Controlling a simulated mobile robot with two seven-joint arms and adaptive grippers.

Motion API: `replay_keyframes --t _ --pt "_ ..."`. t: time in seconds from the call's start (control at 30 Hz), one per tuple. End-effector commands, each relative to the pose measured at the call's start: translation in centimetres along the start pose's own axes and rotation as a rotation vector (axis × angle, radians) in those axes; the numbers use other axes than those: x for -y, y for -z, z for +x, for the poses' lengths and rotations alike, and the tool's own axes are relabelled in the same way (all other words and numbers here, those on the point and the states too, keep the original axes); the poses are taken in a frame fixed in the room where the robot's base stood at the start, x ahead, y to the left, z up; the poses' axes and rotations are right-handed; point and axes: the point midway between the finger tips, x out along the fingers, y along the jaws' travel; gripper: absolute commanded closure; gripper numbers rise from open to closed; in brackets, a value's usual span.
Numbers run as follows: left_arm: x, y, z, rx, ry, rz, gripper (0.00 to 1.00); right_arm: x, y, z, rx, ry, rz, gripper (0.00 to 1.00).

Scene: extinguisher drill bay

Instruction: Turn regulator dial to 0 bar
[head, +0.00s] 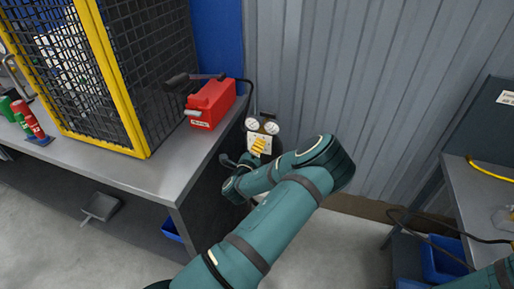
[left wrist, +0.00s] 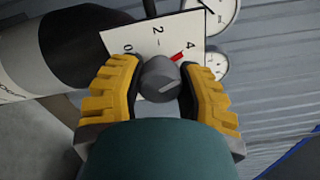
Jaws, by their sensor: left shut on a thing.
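The regulator dial is a grey round knob (left wrist: 160,80) on a white scale plate (left wrist: 140,42) marked 0, 2 and 4 in the left wrist view. A red mark (left wrist: 177,57) shows beside the knob, nearest the 4. A pale line crosses the knob's face. My left gripper (left wrist: 159,70) is shut on the knob, with one yellow finger on each side. In the head view my left gripper (head: 258,147) is small, in front of the white plate (head: 262,138), and hides the knob. My right gripper is not in view.
Two round gauges (head: 252,124) sit just above the plate. A workbench (head: 150,180) with a red box (head: 211,103) and a yellow-framed mesh cage (head: 118,85) stands left. A corrugated wall (head: 340,80) is behind. Another bench (head: 480,185) stands right.

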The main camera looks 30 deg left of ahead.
Motion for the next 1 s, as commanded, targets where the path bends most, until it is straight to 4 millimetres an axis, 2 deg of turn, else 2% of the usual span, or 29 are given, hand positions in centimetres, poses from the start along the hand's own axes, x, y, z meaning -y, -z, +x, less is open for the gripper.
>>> replay_keyframes --t 0.47,1.0 --pt "0.0 -0.1 0.0 0.002 0.003 -0.457 0.99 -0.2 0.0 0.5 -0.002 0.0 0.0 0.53" --pt "-0.1 -0.1 0.0 0.002 0.003 -0.969 0.99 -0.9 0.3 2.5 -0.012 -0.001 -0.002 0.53"
